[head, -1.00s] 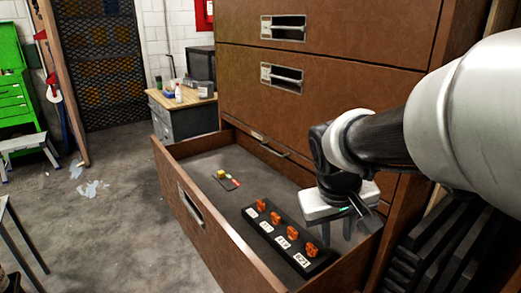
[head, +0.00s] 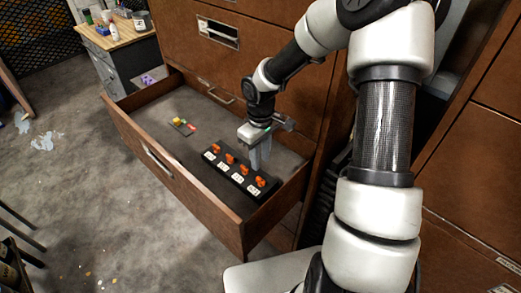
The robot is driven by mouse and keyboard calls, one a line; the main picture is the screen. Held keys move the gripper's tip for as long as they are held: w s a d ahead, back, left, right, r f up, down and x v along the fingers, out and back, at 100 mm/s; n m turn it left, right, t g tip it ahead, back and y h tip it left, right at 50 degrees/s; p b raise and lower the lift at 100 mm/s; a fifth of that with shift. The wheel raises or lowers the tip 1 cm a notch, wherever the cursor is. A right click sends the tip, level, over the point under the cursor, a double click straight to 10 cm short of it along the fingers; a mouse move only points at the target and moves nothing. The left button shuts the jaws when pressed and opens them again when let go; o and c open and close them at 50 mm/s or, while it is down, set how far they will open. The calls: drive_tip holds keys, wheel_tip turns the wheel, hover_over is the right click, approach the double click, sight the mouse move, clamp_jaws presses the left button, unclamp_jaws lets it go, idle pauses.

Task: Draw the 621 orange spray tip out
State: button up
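Several orange spray tips stand in a row on a black rack (head: 215,168) inside the open drawer (head: 205,200). Each has a white label in front of it. The label numbers are too small to read surely now, so I cannot tell for certain which tip is the 621. The tip at the near right end (head: 261,181) is closest to the camera. My gripper (head: 260,165) points down inside the drawer, just behind the rack's right half. Its two pale fingers look apart, with nothing seen between them. No tip is visibly held.
A small dark plate (head: 183,127) with yellow and red pieces lies farther back in the drawer. The cabinet face (head: 285,70) rises close behind my arm. A workbench (head: 118,42) with bottles stands at the back left. The drawer floor between plate and rack is clear.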

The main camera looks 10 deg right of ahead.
sight(261, 179)
wheel_tip(261, 179, down, 10)
drive_tip(key=b, duration=0.7)
drive_tip(key=shift+r, duration=0.1)
idle(0.4)
clamp_jaws()
